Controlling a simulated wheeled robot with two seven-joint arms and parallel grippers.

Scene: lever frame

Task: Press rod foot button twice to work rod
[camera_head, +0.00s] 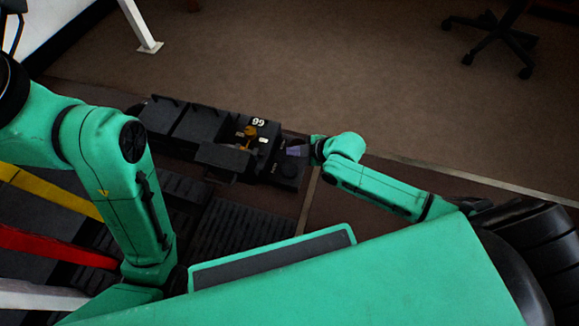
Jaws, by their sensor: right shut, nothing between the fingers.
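A long black lever-frame unit (200,125) with a white number marking lies across the middle of the head view. At its right end is a black block (288,170) with a small round feature on top, which may be the rod foot button; it is too small and dark to be sure. My right gripper (298,150) is shut and empty, at the right end of the unit just above this block. I cannot tell whether it touches anything. My left arm comes in from the left and bends downward; its gripper is not in view.
Yellow (50,192), red (55,245) and white (40,296) levers stand at the lower left, beside my left arm. Dark ribbed treads (240,232) lie in front of the unit. Brown floor behind is mostly clear, with a white post (142,28) and a chair base (497,35).

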